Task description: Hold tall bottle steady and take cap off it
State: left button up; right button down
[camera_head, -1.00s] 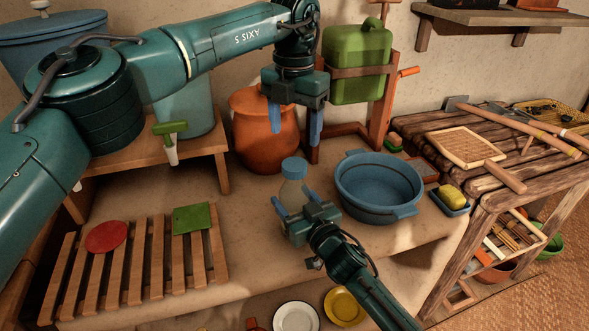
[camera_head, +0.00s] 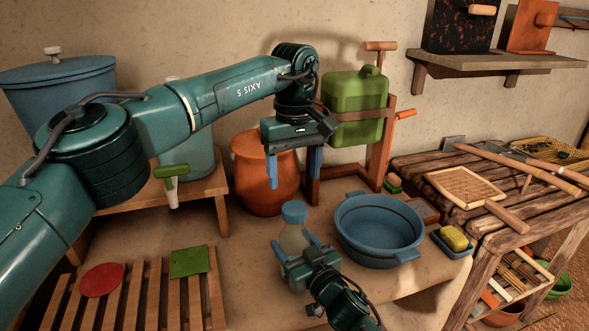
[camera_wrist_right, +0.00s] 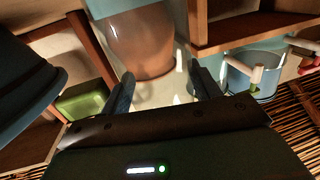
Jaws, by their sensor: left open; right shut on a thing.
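The tall bottle (camera_head: 291,238) stands upright on the worktop, with a clear body and a blue cap (camera_head: 294,210) on its top. My right gripper (camera_head: 296,246) is shut on the bottle's body from the front, a blue finger on either side. In the right wrist view the see-through bottle (camera_wrist_right: 181,92) shows between the dark fingers. My left gripper (camera_head: 293,176) is open and empty, fingers pointing down. In the head view its fingertips appear just above the cap, apart from it. The bottle's lower part is hidden behind my right gripper.
A blue basin (camera_head: 380,232) stands close to the bottle's right. An orange pot (camera_head: 262,178) and a green canister (camera_head: 352,108) in a wooden press (camera_head: 380,165) are behind. A slatted rack (camera_head: 145,300) is at left; some worktop beside it is clear.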

aim_at(295, 208)
pick_arm(q)
jog(key=m, duration=0.5)
jog(key=shift+f+m, duration=0.1)
jog(key=shift+m, duration=0.2)
jog(key=shift+f, duration=3.9)
jog(key=shift+c, duration=0.6)
